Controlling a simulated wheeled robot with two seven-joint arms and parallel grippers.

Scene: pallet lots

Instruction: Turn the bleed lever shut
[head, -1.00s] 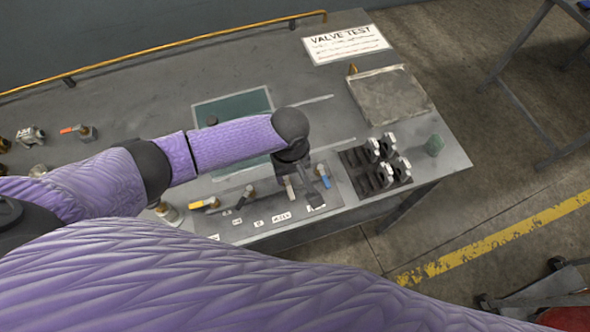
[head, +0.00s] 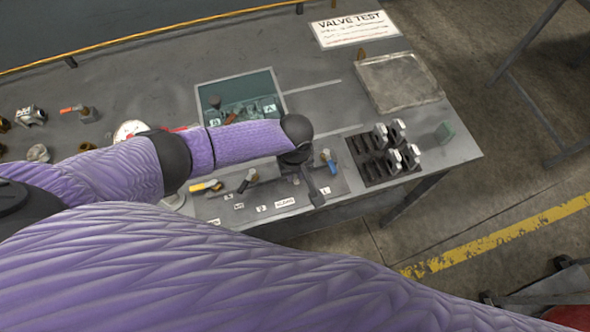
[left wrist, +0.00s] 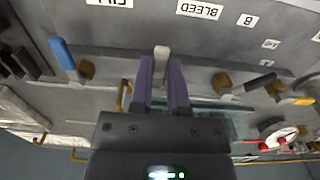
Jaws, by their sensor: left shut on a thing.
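My left gripper (left wrist: 164,85) is shut on a pale lever (left wrist: 162,53), which stands between its two purple fingers in the left wrist view. In the head view, my left gripper (head: 300,172) hangs over the front of the bench panel and mostly hides that lever. The BLEED label (left wrist: 199,9) is on the panel beside the held lever; it also shows in the head view (head: 284,203). The lever's valve body cannot be made out clearly. My right gripper is out of view.
A blue lever (head: 329,156) stands right of the gripper; a black lever (head: 247,180) and a yellow one (head: 207,186) stand left. A black rack (head: 378,163) of fittings, a grey tray (head: 399,82) and a teal tray (head: 270,85) are nearby.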

